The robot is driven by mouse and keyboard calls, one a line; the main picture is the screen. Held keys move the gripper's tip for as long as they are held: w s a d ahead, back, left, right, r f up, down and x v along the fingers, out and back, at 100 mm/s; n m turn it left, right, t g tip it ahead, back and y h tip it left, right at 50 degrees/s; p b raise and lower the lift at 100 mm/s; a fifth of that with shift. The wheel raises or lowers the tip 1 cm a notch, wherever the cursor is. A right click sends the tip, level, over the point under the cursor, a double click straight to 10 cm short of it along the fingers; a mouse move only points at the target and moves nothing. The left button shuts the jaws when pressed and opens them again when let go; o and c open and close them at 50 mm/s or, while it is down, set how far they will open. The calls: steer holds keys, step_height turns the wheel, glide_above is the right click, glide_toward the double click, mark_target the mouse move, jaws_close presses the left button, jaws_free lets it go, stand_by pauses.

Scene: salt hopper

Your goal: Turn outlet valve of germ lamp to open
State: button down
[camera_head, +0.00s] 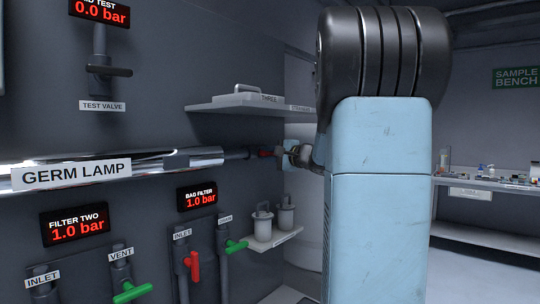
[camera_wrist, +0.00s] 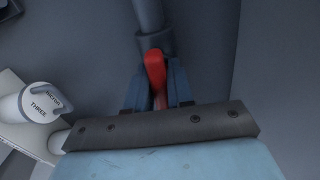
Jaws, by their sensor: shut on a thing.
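The germ lamp (camera_head: 110,172) is a shiny horizontal tube on the wall, labelled GERM LAMP, in the head view. At its right end a dark pipe leads to a red valve handle (camera_head: 265,153), the outlet valve. In the wrist view the red handle (camera_wrist: 156,75) sits below a grey pipe (camera_wrist: 150,20), roughly in line with it. My gripper (camera_wrist: 156,95) is shut on the red handle, with a blue finger on each side. In the head view my gripper (camera_head: 292,155) is small and partly hidden behind my blue arm.
Above the lamp's right end is a shelf (camera_head: 250,107); below it another shelf (camera_head: 275,240) holds two white canisters (camera_head: 263,222). Lower on the wall are a red inlet handle (camera_head: 194,268) and green handles (camera_head: 236,246). A sample bench (camera_head: 485,185) stands far right.

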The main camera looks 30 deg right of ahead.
steer(key=shift+f, duration=0.3)
steer(key=c, duration=1.2)
jaws_free()
steer(key=shift+o, duration=0.6)
steer(key=shift+r, duration=0.15)
steer(key=shift+s, duration=0.1)
steer(key=v, duration=1.3)
steer(key=shift+s, duration=0.3)
steer(key=shift+d, duration=0.1)
